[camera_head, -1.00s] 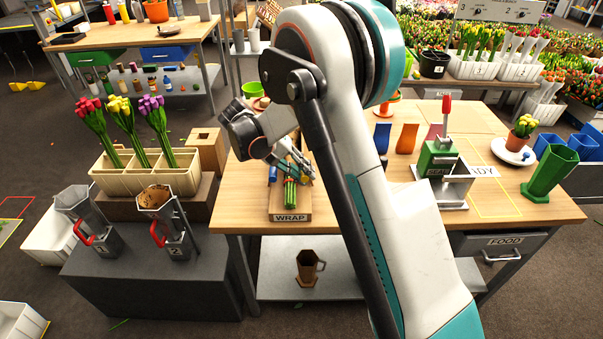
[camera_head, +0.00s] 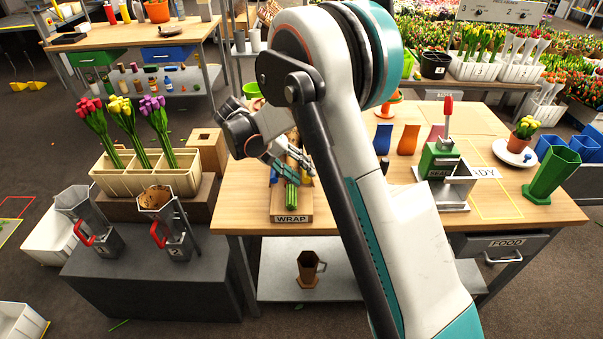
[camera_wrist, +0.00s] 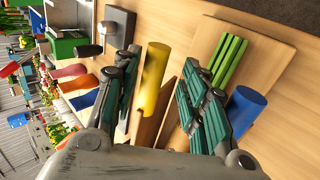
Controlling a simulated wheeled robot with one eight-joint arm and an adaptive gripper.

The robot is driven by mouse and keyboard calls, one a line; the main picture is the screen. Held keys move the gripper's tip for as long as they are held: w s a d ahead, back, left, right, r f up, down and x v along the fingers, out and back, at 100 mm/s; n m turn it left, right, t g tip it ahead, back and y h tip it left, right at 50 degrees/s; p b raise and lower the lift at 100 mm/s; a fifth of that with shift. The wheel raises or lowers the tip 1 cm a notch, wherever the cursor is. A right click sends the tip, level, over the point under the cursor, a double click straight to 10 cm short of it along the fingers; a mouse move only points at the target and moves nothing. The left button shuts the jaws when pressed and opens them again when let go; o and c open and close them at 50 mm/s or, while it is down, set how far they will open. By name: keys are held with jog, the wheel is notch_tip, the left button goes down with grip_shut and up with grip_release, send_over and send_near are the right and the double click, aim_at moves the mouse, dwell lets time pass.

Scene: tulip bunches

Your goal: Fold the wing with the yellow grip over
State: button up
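The wrapping board (camera_head: 279,211), labelled WRAP, lies on the wooden table with a bundle of green stems (camera_head: 292,195) on it. In the wrist view the stems (camera_wrist: 228,62) lie beside the yellow grip (camera_wrist: 154,78), a thick cylinder on a brown wing (camera_wrist: 146,129). The wing looks raised off the board, though its angle is hard to tell. My gripper (camera_wrist: 158,68) has one finger on each side of the yellow grip, with a visible gap at the left finger. The blue grip (camera_wrist: 245,104) is beyond the right finger. In the head view my gripper (camera_head: 302,166) is over the board.
A green press (camera_head: 438,160) with a red handle and coloured sleeves (camera_head: 407,139) stand right of my arm. A cream crate (camera_head: 150,178) of tulips and two grey jugs (camera_head: 163,215) with red handles are at left. A brown jug (camera_head: 308,268) is on the lower shelf.

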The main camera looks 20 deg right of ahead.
jog(key=v, duration=1)
jog(key=shift+a+r, duration=0.2)
jog(key=shift+r, duration=0.15)
jog(key=shift+r, duration=0.1)
